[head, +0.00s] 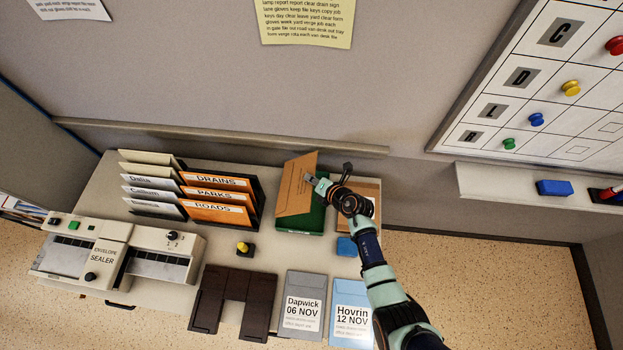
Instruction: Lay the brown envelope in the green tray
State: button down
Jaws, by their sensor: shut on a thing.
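The brown envelope (296,187) is held by one edge in my gripper (326,181), which is shut on it. The envelope is tilted and hangs over the left part of the green tray (313,219). The tray sits near the back right of the table, and its left and rear parts are hidden under the envelope. I cannot tell whether the envelope touches the tray. My wrist stands just right of the tray.
A brown tray (371,190) stands right of the green one, partly behind my arm. Left are a file rack (216,197) and the envelope sealer (103,255).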

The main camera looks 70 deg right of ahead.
notch_tip(320, 180, down, 4)
jog(key=b, duration=0.4)
jog(key=shift+f, duration=0.25)
notch_tip(320, 180, down, 6)
jog(key=b, duration=0.3)
jog(key=shift+r+b, duration=0.25)
jog(key=shift+b, duration=0.05)
jog(key=c, duration=1.2)
grip_release()
jog(key=shift+c, duration=0.2)
jog(key=v, duration=1.2)
